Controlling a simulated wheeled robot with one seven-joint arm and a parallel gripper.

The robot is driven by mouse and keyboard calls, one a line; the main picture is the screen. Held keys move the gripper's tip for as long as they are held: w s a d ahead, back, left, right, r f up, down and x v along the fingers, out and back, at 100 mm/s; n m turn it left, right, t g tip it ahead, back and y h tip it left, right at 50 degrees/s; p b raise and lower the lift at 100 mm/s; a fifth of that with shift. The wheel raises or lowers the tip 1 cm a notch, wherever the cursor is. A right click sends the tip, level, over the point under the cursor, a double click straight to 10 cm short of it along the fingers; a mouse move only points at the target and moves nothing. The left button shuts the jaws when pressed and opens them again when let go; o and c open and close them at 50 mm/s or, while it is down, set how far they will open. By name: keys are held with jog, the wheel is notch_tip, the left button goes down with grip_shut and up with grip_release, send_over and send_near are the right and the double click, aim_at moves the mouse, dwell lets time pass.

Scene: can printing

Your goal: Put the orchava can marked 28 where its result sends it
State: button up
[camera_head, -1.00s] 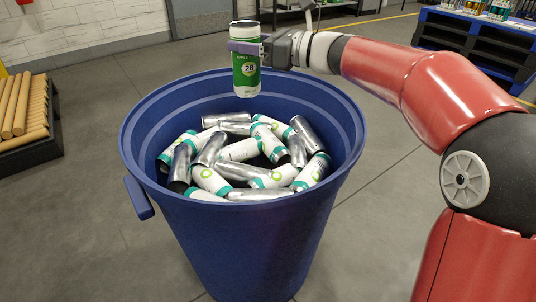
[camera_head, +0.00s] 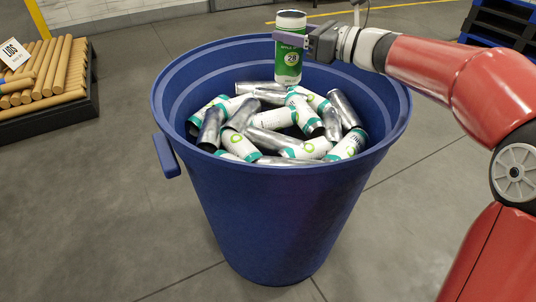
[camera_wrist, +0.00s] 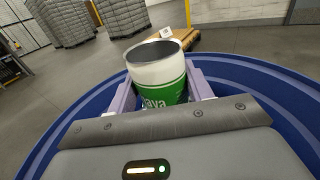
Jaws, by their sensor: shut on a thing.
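The green and white can marked 28 (camera_head: 289,66) is upright in my gripper (camera_head: 290,40), near the far inner wall of a big blue bin (camera_head: 270,190). My gripper is shut on the can's upper part. In the wrist view the can (camera_wrist: 158,75) sits between the two purple fingers, its open top showing and part of the name "...ava" readable. The can's lower end is just above the pile of cans in the bin; I cannot tell if it touches any.
The bin holds several loose cans (camera_head: 275,120), some plain silver, some white with teal ends. A dark pallet of tan rolls with a "LIDS" sign (camera_head: 14,52) stands at the left. A blue rack (camera_head: 500,22) is at the upper right. Grey floor surrounds the bin.

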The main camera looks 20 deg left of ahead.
jog(key=o, duration=1)
jog(key=shift+s+d, duration=0.2)
jog(key=shift+d, duration=1.1)
jog(key=shift+s+d, duration=0.25)
jog(key=shift+d, duration=1)
jog(key=shift+s+d, duration=0.2)
jog(key=shift+d, duration=1.1)
